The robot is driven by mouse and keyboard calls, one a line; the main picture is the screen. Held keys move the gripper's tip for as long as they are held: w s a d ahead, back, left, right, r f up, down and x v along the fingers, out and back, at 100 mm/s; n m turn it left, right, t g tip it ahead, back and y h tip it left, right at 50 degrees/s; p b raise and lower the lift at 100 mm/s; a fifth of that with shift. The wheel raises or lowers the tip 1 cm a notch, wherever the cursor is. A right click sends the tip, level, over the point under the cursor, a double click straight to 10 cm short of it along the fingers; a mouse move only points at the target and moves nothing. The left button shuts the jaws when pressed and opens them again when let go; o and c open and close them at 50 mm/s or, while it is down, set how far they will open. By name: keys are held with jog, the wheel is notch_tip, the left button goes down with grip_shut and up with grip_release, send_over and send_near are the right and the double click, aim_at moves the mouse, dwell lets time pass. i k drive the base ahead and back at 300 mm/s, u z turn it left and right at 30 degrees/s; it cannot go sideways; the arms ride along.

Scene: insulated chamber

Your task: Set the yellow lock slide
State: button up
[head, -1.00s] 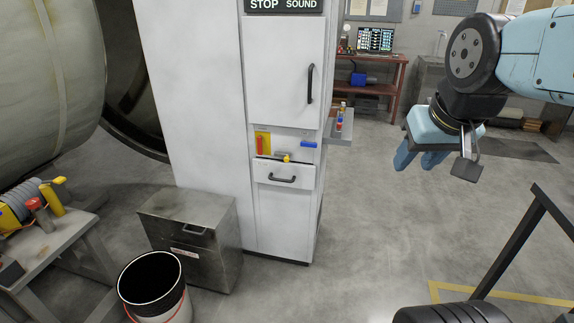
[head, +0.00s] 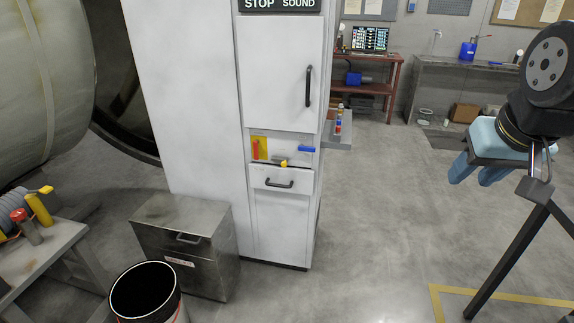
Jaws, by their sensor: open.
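The white cabinet (head: 185,100) stands in the middle of the head view. In its recess above the drawer, a small yellow piece (head: 284,163), which looks like the yellow lock slide, sits at the drawer's top edge. A yellow plate with a red handle (head: 257,149) is left of it and a blue handle (head: 307,149) is right of it. My gripper (head: 478,172) is at the far right, well apart from the cabinet, with its light-blue fingers pointing down. It is open and nothing shows between the fingers.
A drawer with a black handle (head: 279,184) is under the recess. A metal box (head: 185,245) and an open bin (head: 147,290) stand at the cabinet's left front. A small side shelf (head: 337,136) holds bottles. A dark rail (head: 507,260) is below my gripper. Floor between is clear.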

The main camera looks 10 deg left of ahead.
aim_at(285, 160)
jog(key=z, duration=0.05)
jog(key=i, duration=1)
jog(key=u, duration=0.05)
